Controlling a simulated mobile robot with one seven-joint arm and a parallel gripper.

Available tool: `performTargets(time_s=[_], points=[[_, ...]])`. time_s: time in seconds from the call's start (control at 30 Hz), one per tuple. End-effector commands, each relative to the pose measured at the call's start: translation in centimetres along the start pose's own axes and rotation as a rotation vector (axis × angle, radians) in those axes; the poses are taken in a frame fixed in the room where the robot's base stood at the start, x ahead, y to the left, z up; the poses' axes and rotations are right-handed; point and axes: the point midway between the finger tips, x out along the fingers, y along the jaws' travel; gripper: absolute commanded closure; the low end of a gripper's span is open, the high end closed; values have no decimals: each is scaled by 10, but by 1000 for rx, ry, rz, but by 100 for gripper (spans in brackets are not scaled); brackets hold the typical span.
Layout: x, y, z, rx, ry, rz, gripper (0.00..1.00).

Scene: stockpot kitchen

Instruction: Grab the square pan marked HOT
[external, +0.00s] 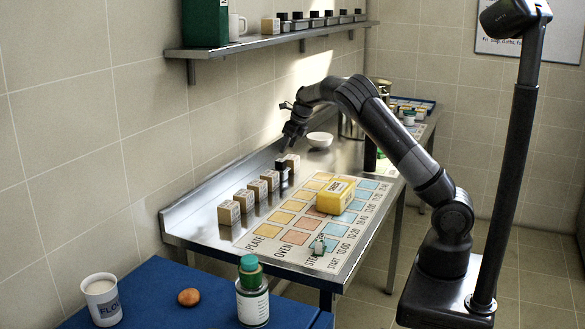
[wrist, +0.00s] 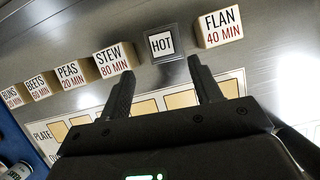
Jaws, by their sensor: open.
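The square pan marked HOT (wrist: 162,44) is small and dark with a white label. It sits on the steel counter between the STEW block (wrist: 111,60) and the FLAN block (wrist: 219,30). In the external view, a dark shape in the block row (external: 282,174) appears to be the pan. My gripper (wrist: 162,86) is open and empty in the wrist view. Its two fingers point toward the pan, which shows past the fingertips, between them and apart from them. In the external view my gripper hangs over the row's far end; its fingertips are hard to make out there.
PEAS (wrist: 70,75), BEETS (wrist: 37,88) and another block continue the row. A chart of coloured squares (external: 262,240) covers the counter's front, with a yellow box (external: 335,196) on it. A white bowl (external: 320,140) stands behind. A wall shelf (external: 262,43) hangs above.

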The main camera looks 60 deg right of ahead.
Motion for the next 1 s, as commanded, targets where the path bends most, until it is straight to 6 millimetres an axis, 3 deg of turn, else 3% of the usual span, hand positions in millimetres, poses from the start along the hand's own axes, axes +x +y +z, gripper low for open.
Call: performTargets(time_s=[0.13, 0.63, 1.0], points=[[25, -1, -1, -1, 3, -1, 42], [80, -4, 4, -3, 2, -1, 42], [88, -4, 4, -2, -1, 0, 42]])
